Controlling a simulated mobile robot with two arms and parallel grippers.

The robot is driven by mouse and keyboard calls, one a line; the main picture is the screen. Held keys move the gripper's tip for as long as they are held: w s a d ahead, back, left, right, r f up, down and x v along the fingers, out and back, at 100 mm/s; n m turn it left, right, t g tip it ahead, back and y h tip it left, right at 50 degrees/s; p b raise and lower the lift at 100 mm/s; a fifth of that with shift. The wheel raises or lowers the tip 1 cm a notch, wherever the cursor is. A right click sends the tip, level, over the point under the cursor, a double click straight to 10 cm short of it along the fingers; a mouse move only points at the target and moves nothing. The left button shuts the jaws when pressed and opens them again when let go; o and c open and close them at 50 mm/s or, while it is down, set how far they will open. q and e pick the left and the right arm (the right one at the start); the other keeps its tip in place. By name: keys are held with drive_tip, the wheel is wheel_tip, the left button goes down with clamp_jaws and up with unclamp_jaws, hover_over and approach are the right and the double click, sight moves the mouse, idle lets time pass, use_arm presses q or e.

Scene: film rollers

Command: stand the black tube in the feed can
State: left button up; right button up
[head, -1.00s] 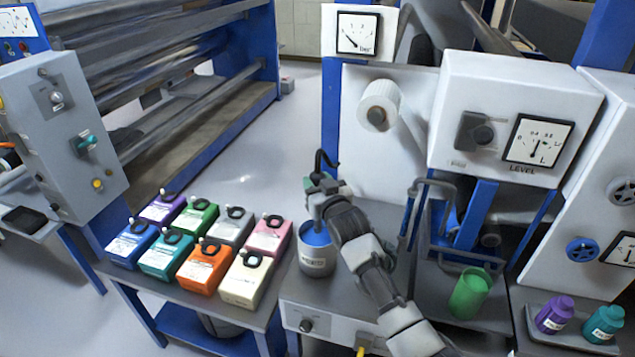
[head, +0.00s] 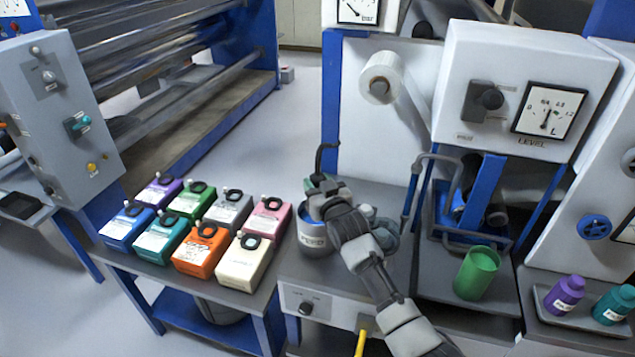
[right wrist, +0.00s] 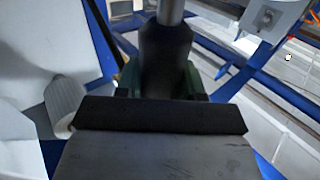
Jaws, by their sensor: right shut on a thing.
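My left gripper is out of view.
Several coloured canisters (head: 201,250) fill the table left of the can. A green cup (head: 477,274) stands on the right, below a level gauge box (head: 530,85). A bent grey pipe frame (head: 425,180) rises right of my wrist. A white roll (head: 382,78) is behind.

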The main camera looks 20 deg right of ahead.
drive_tip(key=shift+f+b, duration=1.3)
drive_tip(key=shift+f, duration=0.75)
drive_tip(key=o, duration=1)
drive_tip(key=shift+f, duration=0.15)
